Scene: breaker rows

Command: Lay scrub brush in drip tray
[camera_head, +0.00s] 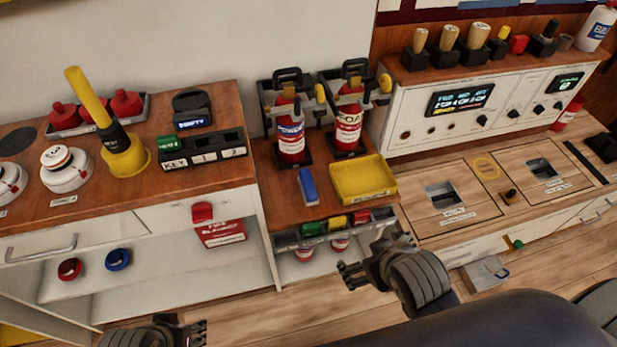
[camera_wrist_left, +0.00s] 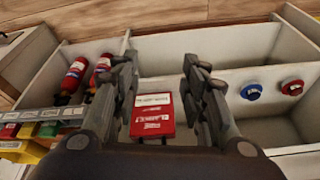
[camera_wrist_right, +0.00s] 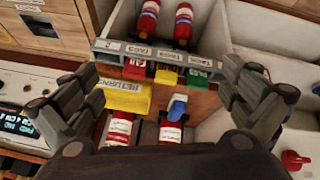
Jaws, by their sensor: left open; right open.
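The scrub brush (camera_head: 308,185) is blue with a pale side and lies on the wooden counter, just left of the yellow drip tray (camera_head: 362,180), apart from it. The tray looks empty. My right gripper (camera_head: 372,262) is open and empty, in front of and below the counter edge. In the right wrist view the brush (camera_wrist_right: 177,106) and the tray (camera_wrist_right: 125,97) show between its fingers. My left gripper (camera_head: 185,335) is at the bottom edge, partly cut off; in the left wrist view (camera_wrist_left: 160,80) it is open, with nothing held.
Two fire extinguishers (camera_head: 290,130) stand in racks behind the brush. A labelled rail with coloured tags (camera_head: 335,225) runs along the counter's front edge. A yellow-handled plunger (camera_head: 120,150) and a red box (camera_head: 220,230) are left. A white control panel (camera_head: 470,105) stands right.

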